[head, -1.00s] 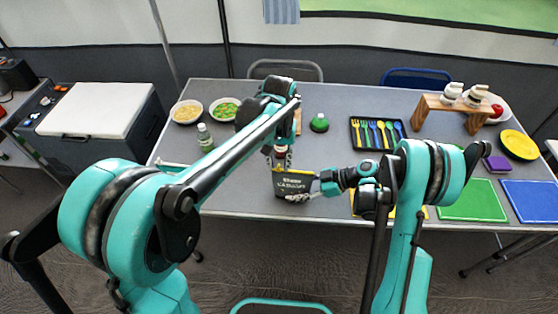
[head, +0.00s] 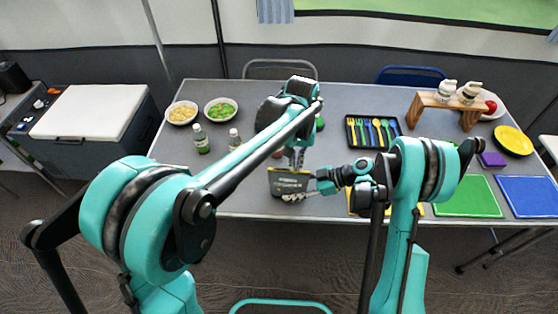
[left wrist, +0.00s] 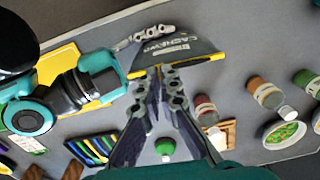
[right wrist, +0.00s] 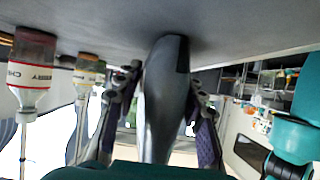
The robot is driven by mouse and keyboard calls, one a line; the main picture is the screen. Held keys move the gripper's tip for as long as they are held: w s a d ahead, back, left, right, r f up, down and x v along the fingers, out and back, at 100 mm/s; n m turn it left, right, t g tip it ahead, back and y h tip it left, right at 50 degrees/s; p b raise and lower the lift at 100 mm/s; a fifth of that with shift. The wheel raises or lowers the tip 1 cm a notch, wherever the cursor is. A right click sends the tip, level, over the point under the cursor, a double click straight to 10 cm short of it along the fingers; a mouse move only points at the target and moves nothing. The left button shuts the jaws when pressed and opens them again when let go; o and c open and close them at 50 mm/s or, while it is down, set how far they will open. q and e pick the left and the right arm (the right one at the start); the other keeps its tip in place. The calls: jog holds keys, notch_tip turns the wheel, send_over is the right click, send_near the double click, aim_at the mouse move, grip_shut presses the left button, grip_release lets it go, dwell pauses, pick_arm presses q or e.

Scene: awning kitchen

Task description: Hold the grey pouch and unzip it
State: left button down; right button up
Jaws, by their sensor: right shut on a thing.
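The grey pouch (head: 288,183) is held above the table near its front edge. Its printed side and yellow top edge also show in the left wrist view (left wrist: 178,47). My right gripper (head: 311,189) is shut on the pouch at its right side; in the right wrist view the pouch (right wrist: 163,95) stands between the fingers. My left gripper (head: 296,168) is at the pouch's top edge. In the left wrist view its fingertips (left wrist: 163,70) are close together at the yellow edge. I cannot make out a zipper pull or whether the tips grip anything.
Bottles (head: 200,139) and two food bowls (head: 222,110) stand on the table at the left. A black cutlery tray (head: 373,131) is behind the right arm. A wooden stand (head: 448,106), green mat (head: 468,197) and blue mat (head: 528,197) are at the right.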

pick_arm(q)
jog(key=d, duration=0.2)
jog(key=shift+s+d, duration=0.15)
jog(key=shift+d, duration=0.25)
jog(key=c, duration=1.7)
grip_release()
jog(key=shift+r, duration=0.1)
notch_tip(320, 180, up, 12)
notch_tip(320, 180, up, 12)
send_over(305, 172)
